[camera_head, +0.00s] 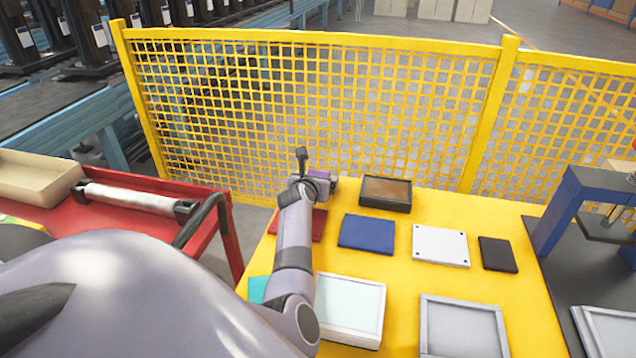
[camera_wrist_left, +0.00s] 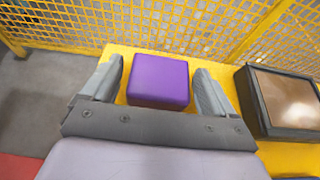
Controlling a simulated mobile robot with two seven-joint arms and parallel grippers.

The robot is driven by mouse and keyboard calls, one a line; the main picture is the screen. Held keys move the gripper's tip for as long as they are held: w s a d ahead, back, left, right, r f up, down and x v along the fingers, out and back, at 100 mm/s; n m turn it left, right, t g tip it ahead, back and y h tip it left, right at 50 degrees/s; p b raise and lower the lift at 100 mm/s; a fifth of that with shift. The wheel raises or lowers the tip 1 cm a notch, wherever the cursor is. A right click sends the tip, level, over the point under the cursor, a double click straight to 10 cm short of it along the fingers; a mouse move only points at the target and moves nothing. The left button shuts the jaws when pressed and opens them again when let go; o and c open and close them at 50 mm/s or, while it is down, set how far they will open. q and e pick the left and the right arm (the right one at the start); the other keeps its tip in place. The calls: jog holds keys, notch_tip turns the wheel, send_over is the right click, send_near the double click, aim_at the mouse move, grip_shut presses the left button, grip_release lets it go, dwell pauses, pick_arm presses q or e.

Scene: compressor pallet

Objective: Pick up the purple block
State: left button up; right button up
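The purple block (camera_wrist_left: 158,80) sits on the yellow table near its far edge. In the left wrist view it lies between the two fingers of my left gripper (camera_wrist_left: 158,70), with a visible gap on each side. The gripper is open and holds nothing. In the head view my left arm reaches over the table, and only a small part of the purple block (camera_head: 319,174) shows behind the gripper (camera_head: 318,186). My right gripper is in neither view.
A dark-framed box with a brown top (camera_head: 386,192) stands close to the right of the block. A blue panel (camera_head: 367,232), a white plate (camera_head: 440,244) and a black plate (camera_head: 497,254) lie nearer. A yellow mesh fence (camera_head: 320,110) rises behind the table.

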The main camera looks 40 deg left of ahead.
pick_arm(q)
jog(key=c, duration=0.8)
notch_tip(320, 180, up, 20)
jog(key=p, duration=0.2)
jog(key=shift+p, duration=0.35)
